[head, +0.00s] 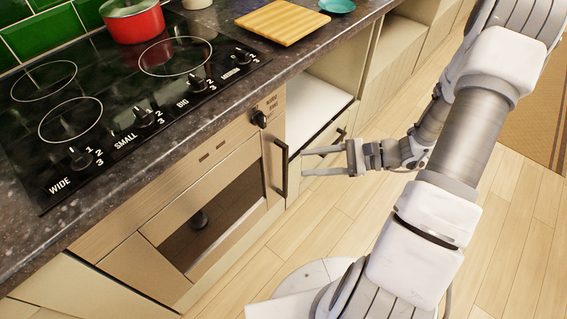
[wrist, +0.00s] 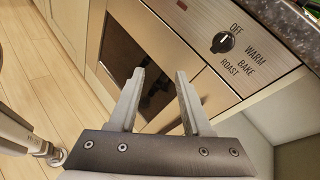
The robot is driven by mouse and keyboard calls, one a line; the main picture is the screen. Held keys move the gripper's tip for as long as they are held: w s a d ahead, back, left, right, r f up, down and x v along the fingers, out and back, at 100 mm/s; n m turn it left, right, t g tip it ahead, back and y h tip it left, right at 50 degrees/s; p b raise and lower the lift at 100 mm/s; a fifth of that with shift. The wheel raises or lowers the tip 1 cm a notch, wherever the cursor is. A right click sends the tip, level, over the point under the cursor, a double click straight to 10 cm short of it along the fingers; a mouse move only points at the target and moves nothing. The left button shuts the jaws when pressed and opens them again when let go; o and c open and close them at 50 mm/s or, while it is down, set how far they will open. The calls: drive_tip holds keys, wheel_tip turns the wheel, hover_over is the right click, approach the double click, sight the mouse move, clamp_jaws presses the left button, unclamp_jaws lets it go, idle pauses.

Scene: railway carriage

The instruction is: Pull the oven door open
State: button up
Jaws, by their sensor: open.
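The oven door (head: 150,226) is a beige panel with a dark glass window, below the black hob. It looks shut, flush with the front. Its dark upright handle (head: 281,166) is at the right edge. My gripper (head: 305,161) is open and empty, just right of the handle in the head view, fingers pointing at it. I cannot tell whether they touch. In the wrist view my gripper (wrist: 160,72) faces the oven door (wrist: 112,35), its fingers spread over the window's lower right. A dark shape shows between them; I cannot tell whether it is the handle.
An oven knob (head: 259,118) sits above the handle; the knob also shows in the wrist view (wrist: 222,42). The dark worktop (head: 225,80) overhangs the front. An open white-based compartment (head: 318,110) is right of the oven. The wooden floor (head: 345,215) is clear.

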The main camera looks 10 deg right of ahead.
sight(287, 162)
drive_tip(key=w+d+f+m+t+h+b, duration=0.1)
drive_tip(key=d+f+m+t+h+b, duration=0.35)
drive_tip(key=f+m+t, duration=1)
drive_tip(key=w+a+f+n+g+b, duration=0.1)
drive_tip(key=w+a, duration=0.1)
drive_tip(key=w, duration=0.2)
drive_tip(key=w+a+f+n+g+y+b, duration=0.1)
drive_tip(key=w+a+g, duration=0.1)
drive_tip(key=w, duration=0.2)
drive_tip(key=w+a+f+n+g+b, duration=0.1)
drive_tip(key=w+a, duration=0.1)
drive_tip(key=w, duration=0.3)
drive_tip(key=shift+a+f+g+b, duration=0.25)
drive_tip(key=shift+a+g+b, duration=0.1)
drive_tip(key=shift+a+b, duration=0.05)
drive_tip(key=shift+w+a+r, duration=0.1)
drive_tip(key=shift+w+a, duration=0.35)
drive_tip(key=shift+w, duration=0.1)
drive_tip(key=shift+c, duration=0.3)
clamp_jaws()
